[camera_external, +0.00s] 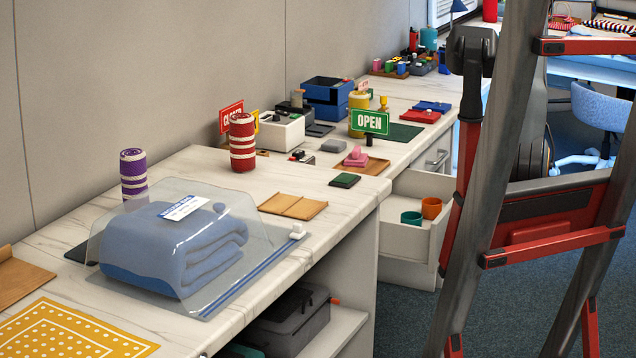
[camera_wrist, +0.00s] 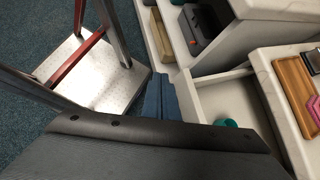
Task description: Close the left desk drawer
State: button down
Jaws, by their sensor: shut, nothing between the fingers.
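The open desk drawer (camera_external: 403,240) is pulled out from the white desk (camera_external: 335,175) in the external view. It holds a teal cup (camera_external: 411,218) and an orange cup (camera_external: 432,207). In the wrist view, the drawer (camera_wrist: 212,100) is right of the centre, with the teal cup (camera_wrist: 226,122) partly hidden behind my gripper's dark body. My gripper (camera_wrist: 160,96) shows blue fingers, shut and empty, close to the drawer's outer end; I cannot tell whether they touch it. In the external view the fingers are not visible, with the ladder in front of my arm.
A grey and red ladder (camera_external: 487,175) stands close to the drawer; its metal platform (camera_wrist: 95,72) shows in the wrist view. Another drawer with a handle (camera_external: 437,159) is further back. A clear cover (camera_external: 215,277) over folded blue cloth and several small items crowd the desktop.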

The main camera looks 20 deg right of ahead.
jog(key=w+d+f+m+t+y+b, duration=0.2)
jog(key=w+d+f+m+t+b, duration=0.15)
jog(key=d+m+t, duration=0.45)
jog(key=w+d+f+m+t+y+b, duration=0.2)
jog(key=d+f+m+t+b, duration=0.4)
jog(key=d, duration=0.4)
jog(key=shift+t, duration=0.6)
jog(key=x, duration=0.9)
jog(key=r+x, duration=0.1)
jog(key=x, duration=0.4)
jog(key=shift+d, duration=0.15)
jog(key=x, duration=2.4)
jog(key=shift+r, duration=0.15)
jog(key=shift+w+r, duration=0.15)
jog(key=shift+w, duration=0.05)
jog(key=shift+s, duration=0.1)
